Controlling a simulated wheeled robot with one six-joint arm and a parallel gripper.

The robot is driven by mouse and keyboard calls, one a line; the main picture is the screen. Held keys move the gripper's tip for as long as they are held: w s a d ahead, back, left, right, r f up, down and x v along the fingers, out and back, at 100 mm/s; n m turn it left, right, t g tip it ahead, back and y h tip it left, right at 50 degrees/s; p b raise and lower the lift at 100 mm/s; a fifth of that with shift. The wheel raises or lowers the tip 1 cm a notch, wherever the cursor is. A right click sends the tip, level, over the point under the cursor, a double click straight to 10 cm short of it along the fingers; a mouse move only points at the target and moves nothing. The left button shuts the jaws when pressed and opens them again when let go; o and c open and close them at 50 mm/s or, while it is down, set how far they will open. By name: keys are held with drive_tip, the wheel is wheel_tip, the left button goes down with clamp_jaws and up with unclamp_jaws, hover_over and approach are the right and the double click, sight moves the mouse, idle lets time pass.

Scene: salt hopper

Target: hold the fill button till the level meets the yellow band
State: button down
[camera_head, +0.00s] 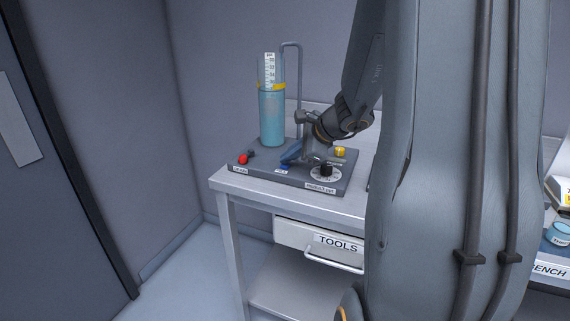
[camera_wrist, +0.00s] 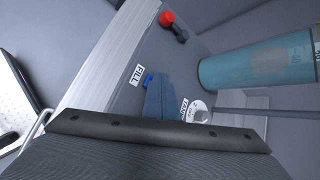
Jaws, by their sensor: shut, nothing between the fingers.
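A clear upright cylinder (camera_head: 272,115) stands at the back left of the control panel (camera_head: 262,174). Blue-teal liquid fills most of it, and its top is at or just under the yellow band (camera_head: 264,87); the exact gap is too small to tell. The cylinder also shows at the right of the wrist view (camera_wrist: 260,62). My gripper (camera_head: 289,159) is shut and empty, tilted down to the panel's front middle.
A red knob (camera_head: 243,159) is at the panel's left. A dial with a black knob (camera_head: 326,170) and a yellow button (camera_head: 340,151) are right of my gripper. A bent pipe (camera_head: 299,75) rises behind. A TOOLS drawer (camera_head: 310,247) hangs under the bench.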

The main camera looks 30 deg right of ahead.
sight(289, 168)
drive_tip(key=shift+r, duration=0.1)
idle(0.7)
drive_tip(key=shift+r+p, duration=0.7)
drive_tip(key=shift+r, duration=0.15)
wheel_tip(289, 168, up, 5)
drive_tip(key=p, duration=0.4)
idle(0.5)
drive_tip(key=s+a+f+n+g+h, duration=0.1)
drive_tip(key=s+a+f+n+g, duration=0.3)
drive_tip(key=s+a+n, duration=0.5)
drive_tip(key=s+a+f+n+g+h, duration=0.2)
drive_tip(key=s+a+f+n, duration=0.3)
drive_tip(key=s+a+n, duration=0.3)
drive_tip(key=s+n+g, duration=0.1)
drive_tip(key=s+n, duration=0.3)
drive_tip(key=n, duration=0.2)
drive_tip(key=shift+s+a+f+g, duration=0.2)
drive_tip(key=shift+s+a+g, duration=0.05)
drive_tip(key=shift+a+g, duration=0.15)
